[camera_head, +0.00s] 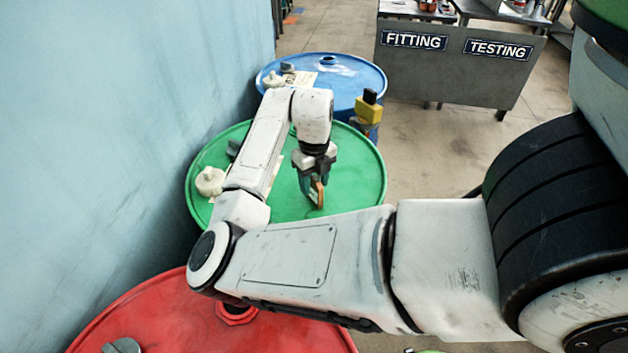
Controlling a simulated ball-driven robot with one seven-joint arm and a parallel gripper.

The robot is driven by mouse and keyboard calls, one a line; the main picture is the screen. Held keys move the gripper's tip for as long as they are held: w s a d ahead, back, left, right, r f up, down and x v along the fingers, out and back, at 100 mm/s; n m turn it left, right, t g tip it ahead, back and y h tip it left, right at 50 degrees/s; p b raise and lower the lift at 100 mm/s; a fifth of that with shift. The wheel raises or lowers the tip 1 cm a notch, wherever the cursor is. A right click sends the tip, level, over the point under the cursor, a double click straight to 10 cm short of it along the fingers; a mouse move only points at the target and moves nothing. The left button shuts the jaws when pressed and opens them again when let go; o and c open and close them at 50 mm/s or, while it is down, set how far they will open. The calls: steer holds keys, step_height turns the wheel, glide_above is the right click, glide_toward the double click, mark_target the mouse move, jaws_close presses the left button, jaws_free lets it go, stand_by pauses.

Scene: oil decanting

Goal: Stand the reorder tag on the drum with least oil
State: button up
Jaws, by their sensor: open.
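Three drums stand in a row along the wall: a blue drum (352,78) at the back, a green drum (355,168) in the middle and a red drum (165,318) in front. My gripper (314,190) points down over the green drum's lid, right of its middle, with its jaws open. A small orange-brown piece (319,193), perhaps the reorder tag, shows upright at the fingertips, close to the green lid. I cannot tell whether it touches the lid or a finger. Oil levels inside the drums are not visible. My arm hides part of the green and red lids.
A cream fitting (210,181) sits at the green drum's left edge, another (273,80) on the blue drum. A yellow, black-topped device (368,109) stands by the blue drum's right front. A bench panel (455,62) reads FITTING and TESTING. Floor right of the drums is clear.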

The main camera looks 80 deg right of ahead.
step_height(320, 180, up, 12)
steer(key=shift+r+b, duration=0.2)
steer(key=shift+b, duration=0.5)
stand_by(0.5)
